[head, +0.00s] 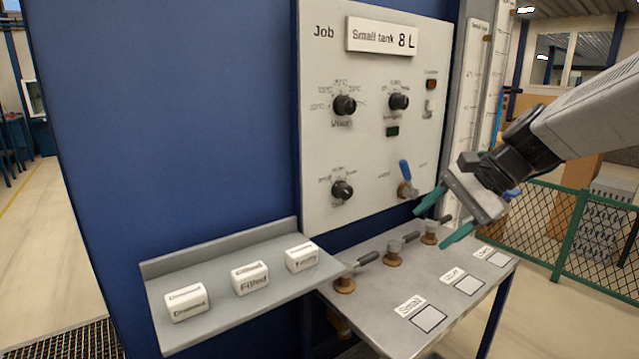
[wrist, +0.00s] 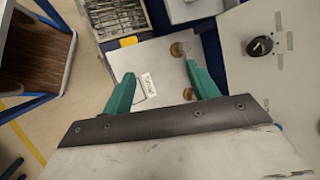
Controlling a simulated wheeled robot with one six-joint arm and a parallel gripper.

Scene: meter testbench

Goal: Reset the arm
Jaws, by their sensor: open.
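My gripper (head: 436,221) has green fingers. It is open and empty, held above the right part of the metal bench (head: 385,325) and in front of the control panel's lower right corner. In the wrist view my gripper (wrist: 158,95) shows its two fingers spread apart over the bench, with nothing between them but a white label on the surface below. My arm reaches in from the right in the head view.
The white panel (head: 375,150) carries black knobs and a blue-handled valve (head: 405,172). Brass valves with dark handles, one of them a valve (head: 345,283), stand along the bench. Blocks such as the "Filled" block (head: 250,279) sit on the left shelf (head: 215,310). A green fence (head: 572,232) stands right.

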